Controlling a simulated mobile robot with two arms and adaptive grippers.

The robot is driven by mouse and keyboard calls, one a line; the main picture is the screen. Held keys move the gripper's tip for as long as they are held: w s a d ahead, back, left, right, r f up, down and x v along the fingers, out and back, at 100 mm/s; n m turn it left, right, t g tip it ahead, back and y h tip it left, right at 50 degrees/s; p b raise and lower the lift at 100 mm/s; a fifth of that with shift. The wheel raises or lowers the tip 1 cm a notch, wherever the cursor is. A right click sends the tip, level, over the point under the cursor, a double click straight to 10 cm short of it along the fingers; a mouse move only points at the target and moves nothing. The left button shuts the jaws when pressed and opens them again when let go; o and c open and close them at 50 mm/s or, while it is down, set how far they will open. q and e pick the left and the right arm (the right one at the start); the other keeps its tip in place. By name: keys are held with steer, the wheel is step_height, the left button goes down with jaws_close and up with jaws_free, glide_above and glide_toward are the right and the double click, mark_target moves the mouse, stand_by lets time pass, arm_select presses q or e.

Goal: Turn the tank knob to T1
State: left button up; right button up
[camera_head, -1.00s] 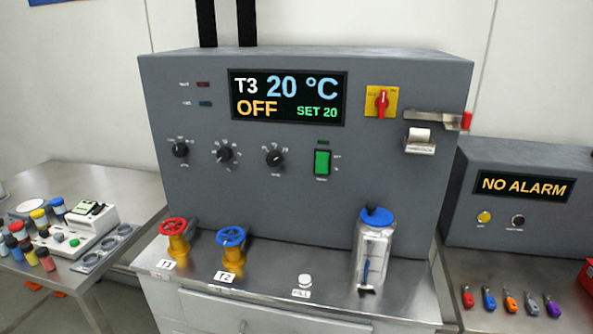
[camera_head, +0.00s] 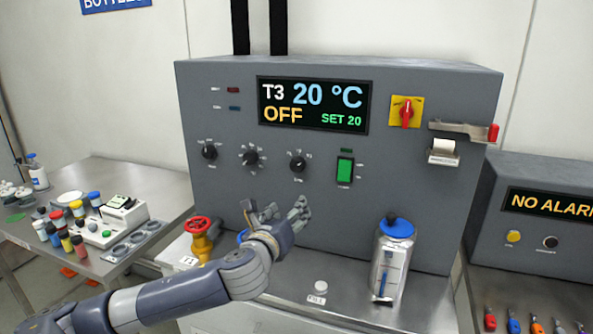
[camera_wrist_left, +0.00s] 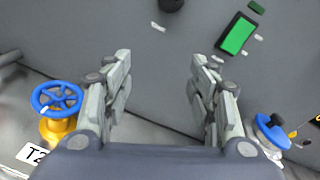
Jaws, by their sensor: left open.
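Three black knobs sit in a row on the grey control panel (camera_head: 400,230): a left knob (camera_head: 209,151), a middle knob (camera_head: 250,156) and a right knob (camera_head: 298,161). Their labels are too small to read surely; the right one seems to be the tank knob. The display (camera_head: 313,105) reads T3, 20 °C, OFF, SET 20. My left gripper (camera_head: 280,212) is open and empty, below the right knob and apart from it. In the left wrist view its fingers (camera_wrist_left: 160,80) are spread, and the right knob (camera_wrist_left: 171,4) shows at the top edge. My right gripper is not in view.
A red valve wheel (camera_head: 198,224) stands left of my gripper; a blue one (camera_wrist_left: 57,98) is partly hidden behind it in the head view. A green switch (camera_head: 345,171) is right of the knobs. A blue-lidded canister (camera_head: 392,262) stands at right.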

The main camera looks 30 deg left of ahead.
mark_target(296, 166)
arm_select(q)
step_height(296, 166, up, 6)
steer(key=a+m+t, duration=0.1)
steer(key=a+m, duration=0.1)
steer(key=m, duration=0.1)
steer(key=shift+y, duration=0.4)
steer(key=p+x, duration=0.1)
steer(key=x, duration=0.6)
steer(key=p+x, duration=0.1)
steer(key=x, duration=0.3)
steer(key=shift+w+d+p, duration=0.1)
steer(key=shift+d+p, duration=0.2)
steer(key=shift+p, duration=0.05)
steer(key=shift+c, duration=0.5)
steer(key=c, duration=1)
